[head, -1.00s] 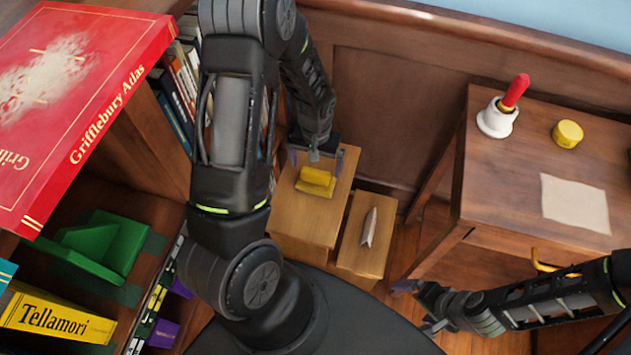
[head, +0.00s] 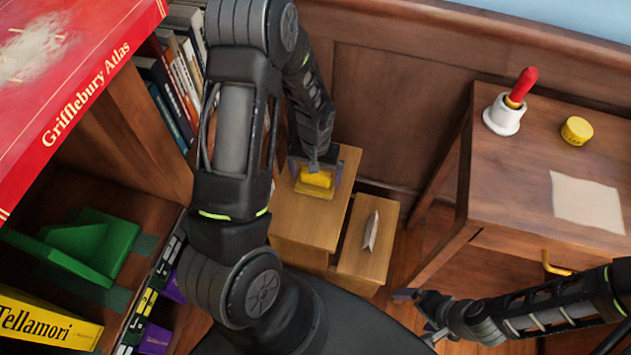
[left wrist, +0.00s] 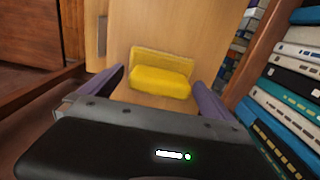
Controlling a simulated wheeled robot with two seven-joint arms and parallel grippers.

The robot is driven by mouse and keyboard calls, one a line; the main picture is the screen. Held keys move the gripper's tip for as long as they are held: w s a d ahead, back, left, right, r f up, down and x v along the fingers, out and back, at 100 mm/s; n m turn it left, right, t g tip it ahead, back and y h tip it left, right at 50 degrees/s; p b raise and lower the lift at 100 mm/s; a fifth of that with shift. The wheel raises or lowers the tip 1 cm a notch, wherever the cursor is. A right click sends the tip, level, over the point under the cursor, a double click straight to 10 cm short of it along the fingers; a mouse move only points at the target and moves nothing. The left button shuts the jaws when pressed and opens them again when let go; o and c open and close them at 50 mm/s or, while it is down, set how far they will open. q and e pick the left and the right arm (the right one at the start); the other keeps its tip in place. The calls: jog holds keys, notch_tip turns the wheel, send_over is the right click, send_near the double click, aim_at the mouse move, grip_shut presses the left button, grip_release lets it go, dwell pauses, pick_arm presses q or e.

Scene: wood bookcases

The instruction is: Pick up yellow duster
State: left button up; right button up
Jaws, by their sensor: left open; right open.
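The yellow duster (head: 315,180) lies on top of a small light-wood stand (head: 303,222) between the bookcase and the table. It also shows in the left wrist view (left wrist: 160,82), ahead of and between the two purple fingers. My left gripper (head: 316,178) is open just above the duster, one finger to each side of it. I cannot tell if the fingers touch it. My right gripper (head: 418,318) is open and empty at the lower middle, away from the duster.
A lower wood step (head: 366,250) holds a small grey pointed item (head: 371,231). The table at right (head: 490,190) bears a red-handled bell (head: 505,114), a yellow round tin (head: 577,130) and paper (head: 587,203). Left, a bookcase holds books, with a large red atlas (head: 70,70) on it.

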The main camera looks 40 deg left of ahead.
pick_arm(q)
jog(key=c, duration=1.6)
notch_tip(320, 180, up, 10)
jog(key=p, duration=0.7)
jog(key=shift+r+p, duration=0.1)
jog(key=shift+p, duration=0.25)
